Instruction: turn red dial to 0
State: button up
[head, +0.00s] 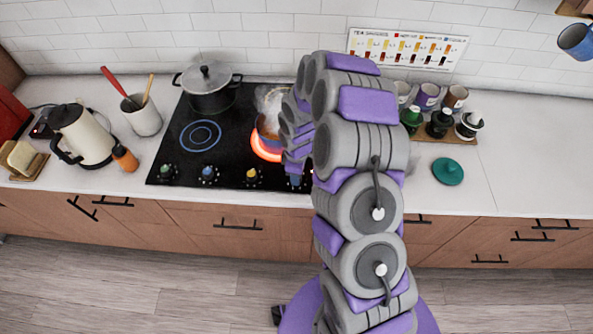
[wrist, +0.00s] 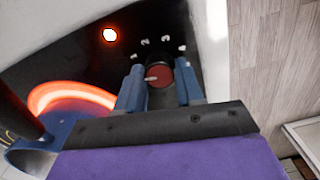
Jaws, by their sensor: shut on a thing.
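The red dial (wrist: 161,77) sits on the black cooktop (wrist: 60,60) in the wrist view, with a white pointer mark toward the left of the picture. My gripper (wrist: 160,90) has its two blue fingers on either side of the dial and is shut on it. In the head view my gripper (head: 296,180) is at the cooktop's front right edge, and my arm hides most of the dial there. A burner (wrist: 75,97) glows orange-red, and a small indicator light (wrist: 109,34) is lit near the dial. White marks lie around the dial.
A steaming pan (head: 268,130) stands on the glowing burner, close to my gripper. Green (head: 165,171), blue (head: 208,173) and yellow (head: 251,176) dials line the front edge. A lidded pot (head: 209,90) stands behind. The counter right of my arm holds a teal lid (head: 448,171).

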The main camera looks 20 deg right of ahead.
jog(key=shift+n+p, duration=0.35)
jog(key=shift+n, duration=0.45)
jog(key=shift+w, duration=0.1)
jog(key=o, duration=1)
jog(key=shift+o, duration=0.2)
notch_tip(320, 180, up, 17)
jog(key=shift+r+p, duration=0.15)
jog(key=shift+p, duration=0.15)
